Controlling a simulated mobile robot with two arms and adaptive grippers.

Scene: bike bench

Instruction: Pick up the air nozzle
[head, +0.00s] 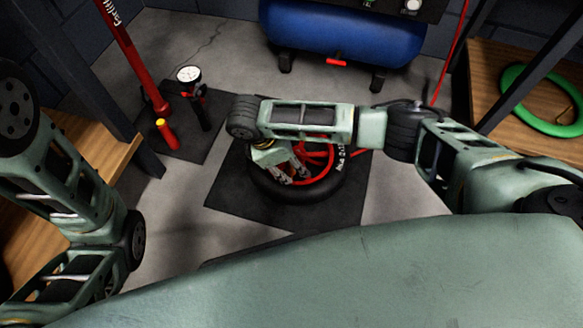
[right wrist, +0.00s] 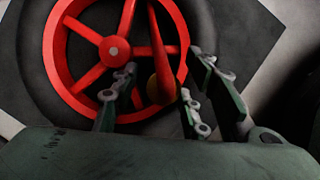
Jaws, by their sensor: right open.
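The air nozzle (right wrist: 159,58) appears in the right wrist view as a slim red piece with a dull brownish end, lying over the red-spoked wheel (right wrist: 85,77). My right gripper (right wrist: 160,80) is open, with its fingers on either side of the nozzle's lower part. I cannot tell whether they touch it. In the head view my right gripper (head: 291,175) reaches down over the wheel (head: 328,187), and its arm hides part of the wheel. The nozzle is hard to tell from the red spokes there. My left gripper is out of view.
The wheel with its black tyre lies on a dark mat (head: 228,205). A blue tank (head: 345,38) stands behind. A red floor pump with a gauge (head: 189,74) is at the left. Wooden shelves flank both sides; a green ring (head: 515,105) lies on the right one.

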